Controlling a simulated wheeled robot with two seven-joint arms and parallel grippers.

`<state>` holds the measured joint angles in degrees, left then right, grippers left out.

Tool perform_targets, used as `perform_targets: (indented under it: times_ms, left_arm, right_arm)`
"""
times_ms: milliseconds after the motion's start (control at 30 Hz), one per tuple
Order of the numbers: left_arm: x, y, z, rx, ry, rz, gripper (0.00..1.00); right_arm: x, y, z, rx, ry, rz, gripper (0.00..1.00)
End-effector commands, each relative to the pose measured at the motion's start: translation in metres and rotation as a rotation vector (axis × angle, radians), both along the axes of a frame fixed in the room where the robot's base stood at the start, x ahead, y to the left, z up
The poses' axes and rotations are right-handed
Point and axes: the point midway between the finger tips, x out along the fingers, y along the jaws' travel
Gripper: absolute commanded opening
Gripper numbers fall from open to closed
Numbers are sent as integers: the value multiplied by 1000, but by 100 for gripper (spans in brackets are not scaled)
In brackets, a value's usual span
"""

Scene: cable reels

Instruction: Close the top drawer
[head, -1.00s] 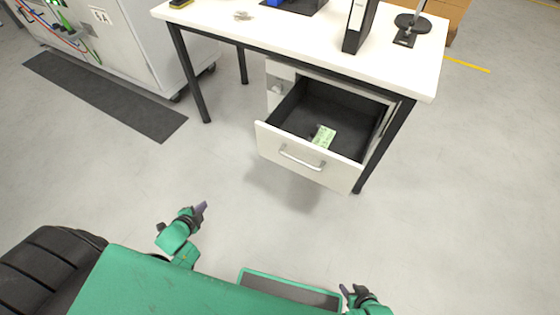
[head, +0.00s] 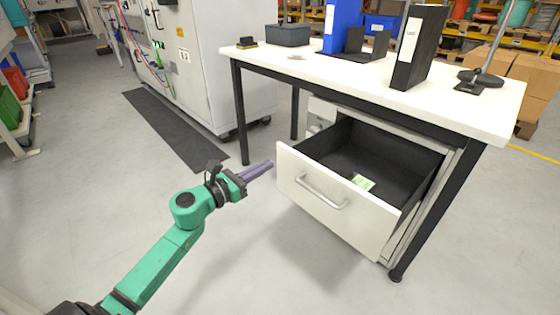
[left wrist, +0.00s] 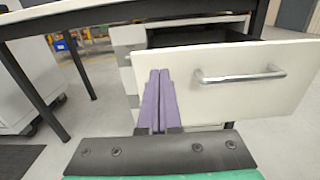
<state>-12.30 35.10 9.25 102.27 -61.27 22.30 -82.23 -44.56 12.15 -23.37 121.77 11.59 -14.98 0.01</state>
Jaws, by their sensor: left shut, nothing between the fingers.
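The top drawer (head: 330,205) under the white desk stands pulled out, with its white front and silver bar handle (head: 322,190) facing me. A small green and white item (head: 362,182) lies inside its dark interior. My left gripper (head: 270,165) is shut and empty, its purple fingers just left of the drawer front's left edge. In the left wrist view the shut fingers (left wrist: 158,75) point at the left part of the drawer front (left wrist: 215,85), left of the handle (left wrist: 240,76). I cannot tell whether they touch it. My right gripper is not in view.
The white desk (head: 440,100) bears binders, a dark box and a stand. Its black front legs (head: 240,120) flank the drawer. A grey cabinet (head: 190,60) and a dark floor mat (head: 175,130) are at the left. The floor before the desk is clear.

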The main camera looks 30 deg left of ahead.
Motion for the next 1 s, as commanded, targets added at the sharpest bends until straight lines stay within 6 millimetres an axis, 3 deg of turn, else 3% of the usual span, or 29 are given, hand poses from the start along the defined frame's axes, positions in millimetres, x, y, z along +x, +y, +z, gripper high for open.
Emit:
perform_targets:
  times_ms: [100, 300, 1000]
  left_arm:
    - [24, -9, 1, 0, -3, 0, 0]
    - [51, -20, 0, -3, 0, 1, 0]
    - [66, -26, -1, -3, 0, 2, 0]
  right_arm:
    - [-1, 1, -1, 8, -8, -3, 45]
    - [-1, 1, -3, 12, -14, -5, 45]
    - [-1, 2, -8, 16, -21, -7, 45]
